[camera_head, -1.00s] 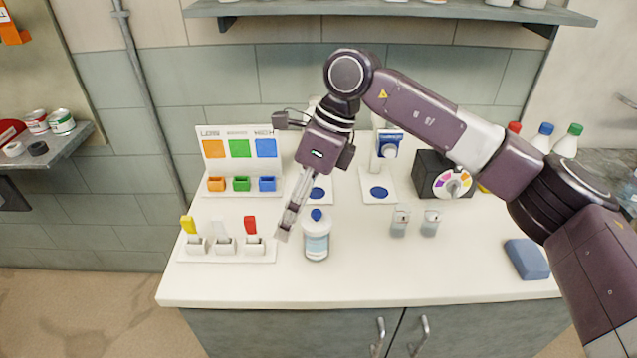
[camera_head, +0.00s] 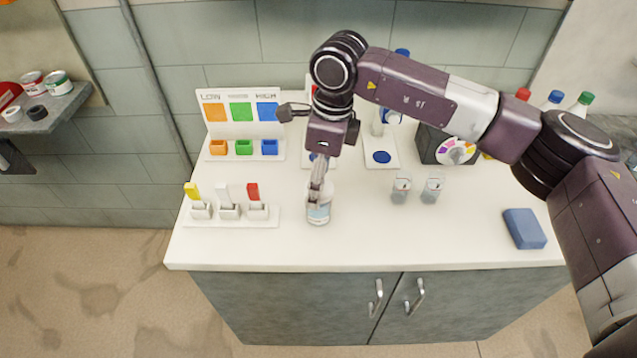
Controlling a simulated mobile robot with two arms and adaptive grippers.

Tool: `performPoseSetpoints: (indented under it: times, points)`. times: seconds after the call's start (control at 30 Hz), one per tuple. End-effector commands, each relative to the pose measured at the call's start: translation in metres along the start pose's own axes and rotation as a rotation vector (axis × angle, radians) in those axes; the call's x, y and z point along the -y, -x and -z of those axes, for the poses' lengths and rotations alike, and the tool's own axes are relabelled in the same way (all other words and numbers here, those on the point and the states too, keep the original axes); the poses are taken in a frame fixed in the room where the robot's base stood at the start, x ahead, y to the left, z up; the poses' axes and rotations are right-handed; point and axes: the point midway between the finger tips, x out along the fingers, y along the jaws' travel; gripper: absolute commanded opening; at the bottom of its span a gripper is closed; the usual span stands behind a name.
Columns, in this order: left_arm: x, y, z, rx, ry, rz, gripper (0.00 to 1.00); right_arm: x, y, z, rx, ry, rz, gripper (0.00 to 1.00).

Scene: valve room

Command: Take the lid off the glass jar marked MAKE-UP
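The glass jar (camera_head: 318,214) with a pale label stands upright on the white counter, left of the middle. Its marking is too small to read. My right gripper (camera_head: 318,188) comes down from above, with its fingers directly over the top of the jar. The fingers cover the lid and its knob, so I cannot tell whether they touch or hold it, or whether they are open or shut. My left gripper is not in view.
Left of the jar is a rack with yellow, white and red levers (camera_head: 228,212). Two small beakers (camera_head: 401,188) stand to its right, and a blue block (camera_head: 524,228) lies further right. A LOW-HIGH colour panel (camera_head: 240,125) stands behind. The counter front is clear.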

Motion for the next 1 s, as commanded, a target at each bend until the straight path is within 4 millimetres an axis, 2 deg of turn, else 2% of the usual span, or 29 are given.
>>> performPoseSetpoints:
  times: [0.13,0.47,0.8,1.0]
  points:
    - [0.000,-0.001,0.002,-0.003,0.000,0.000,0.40,0.000,0.000,0.000,0.000,0.000,0.000,0.65]
    - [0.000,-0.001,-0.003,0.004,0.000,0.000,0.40,0.000,0.000,0.000,0.000,-0.001,0.000,0.30]
    - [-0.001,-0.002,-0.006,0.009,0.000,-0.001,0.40,0.000,0.003,-0.001,0.001,-0.001,0.000,0.29]
    - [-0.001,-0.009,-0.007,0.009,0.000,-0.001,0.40,0.001,0.021,-0.003,0.002,-0.001,0.003,0.29]
